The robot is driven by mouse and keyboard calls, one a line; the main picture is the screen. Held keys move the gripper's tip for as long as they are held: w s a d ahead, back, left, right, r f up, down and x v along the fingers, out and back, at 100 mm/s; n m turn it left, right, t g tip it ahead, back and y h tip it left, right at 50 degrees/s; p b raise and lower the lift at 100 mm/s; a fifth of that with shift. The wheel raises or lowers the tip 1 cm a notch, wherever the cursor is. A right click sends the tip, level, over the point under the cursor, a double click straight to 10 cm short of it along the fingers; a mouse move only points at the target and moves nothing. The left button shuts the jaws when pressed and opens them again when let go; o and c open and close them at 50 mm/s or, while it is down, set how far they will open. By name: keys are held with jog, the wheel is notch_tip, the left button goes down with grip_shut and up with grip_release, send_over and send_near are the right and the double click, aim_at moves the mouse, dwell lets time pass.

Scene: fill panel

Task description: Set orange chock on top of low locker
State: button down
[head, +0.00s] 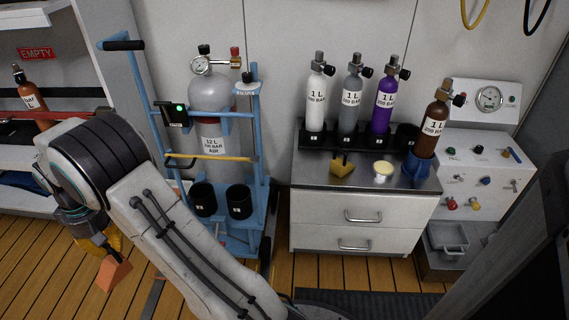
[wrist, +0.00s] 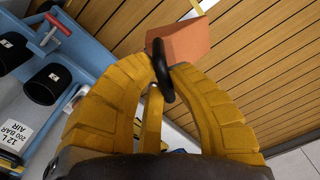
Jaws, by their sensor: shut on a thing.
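The orange chock (head: 115,273) hangs from my gripper (head: 102,246) at the lower left of the head view, above the wooden floor. In the wrist view the orange chock (wrist: 182,42) is beyond the yellow fingertips. My gripper (wrist: 163,78) is shut on the chock's black ring-like handle. The low locker (head: 322,238) appears to be the white two-drawer unit with a grey top, right of centre in the head view. My gripper is well to the left of it and apart from it.
On the locker top stand a yellow block (head: 342,170), a cream-lidded tin (head: 383,171), a rack (head: 345,143) of bottles and a brown bottle (head: 434,125) in a blue holder. The top's front left looks bare. A blue cylinder trolley (head: 256,215) stands between my gripper and the locker.

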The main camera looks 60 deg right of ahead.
notch_tip(320, 180, up, 13)
jog(key=p, duration=1.2)
jog(key=s+d+f+m, duration=0.2)
jog(key=s+d+m, duration=1.5)
jog(key=s+d, duration=0.4)
jog(key=s+d+f+m+h, duration=0.1)
jog(key=s+d+f+m, duration=0.1)
jog(key=s+d+m, duration=1.6)
jog(key=s+d, duration=0.3)
jog(key=d, duration=0.4)
jog(key=shift+d+f, duration=0.25)
jog(key=shift+d, duration=0.15)
